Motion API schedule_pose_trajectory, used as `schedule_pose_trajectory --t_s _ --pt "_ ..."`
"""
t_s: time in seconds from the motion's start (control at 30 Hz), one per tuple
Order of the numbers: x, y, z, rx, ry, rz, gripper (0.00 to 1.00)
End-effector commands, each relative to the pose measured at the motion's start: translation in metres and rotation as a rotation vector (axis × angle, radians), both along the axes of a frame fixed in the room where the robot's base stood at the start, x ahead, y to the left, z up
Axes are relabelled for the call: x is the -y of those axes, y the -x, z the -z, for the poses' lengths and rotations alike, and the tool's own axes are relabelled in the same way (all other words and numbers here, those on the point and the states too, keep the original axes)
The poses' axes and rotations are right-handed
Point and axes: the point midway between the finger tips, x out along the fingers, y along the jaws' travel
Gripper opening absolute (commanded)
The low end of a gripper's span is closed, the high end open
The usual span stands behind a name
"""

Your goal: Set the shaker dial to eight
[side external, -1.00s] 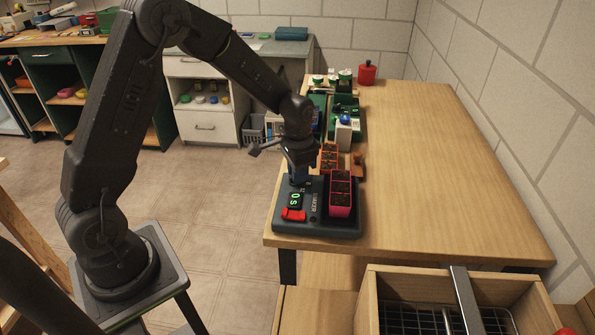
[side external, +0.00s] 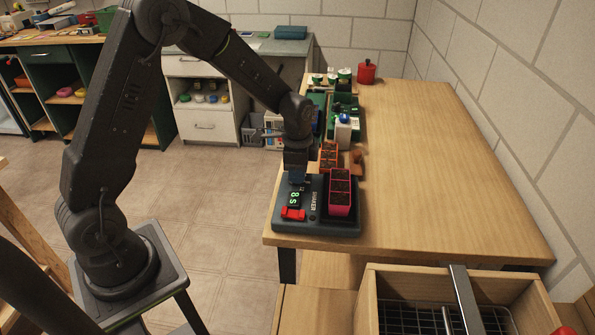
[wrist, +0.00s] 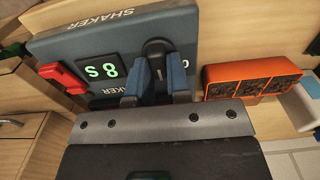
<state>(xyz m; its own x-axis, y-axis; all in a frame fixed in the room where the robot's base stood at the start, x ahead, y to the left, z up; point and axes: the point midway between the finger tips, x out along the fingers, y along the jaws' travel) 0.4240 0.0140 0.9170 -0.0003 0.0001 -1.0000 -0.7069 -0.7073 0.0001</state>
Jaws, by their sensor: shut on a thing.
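The shaker (side external: 263,219) is a dark blue-grey box at the near left corner of the table; it also shows in the wrist view (wrist: 210,28). Its green display reads 8s in the side view (side external: 294,199) and in the wrist view (wrist: 99,68). The black dial (wrist: 157,50) sits beside the display. My gripper (wrist: 156,78) is over the dial with its blue fingers shut on it. In the side view my gripper (side external: 298,175) points down at the far left part of the shaker, and the dial is hidden there.
A red switch (side external: 293,214) is on the shaker near the display. A pink-red pot strip (side external: 340,212) with soil stands on the shaker's right part. An orange pot strip (side external: 329,169) is just behind. The table (side external: 440,170) is clear to the right.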

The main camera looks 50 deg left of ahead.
Motion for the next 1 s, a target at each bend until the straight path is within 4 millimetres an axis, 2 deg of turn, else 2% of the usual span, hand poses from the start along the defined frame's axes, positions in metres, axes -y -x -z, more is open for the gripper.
schedule_pose_trajectory --t_s 0.3,0.33,0.6,0.87,1.0 --pt "0.000 0.000 0.000 0.001 -0.001 0.001 0.00" --pt "0.000 0.000 0.000 0.000 0.000 0.001 0.18" --pt "0.000 0.000 0.000 0.000 0.000 0.000 0.43" --pt "0.000 0.000 -0.002 0.001 0.000 0.000 0.43" --pt "0.000 -0.001 -0.015 0.005 -0.001 0.000 0.43"
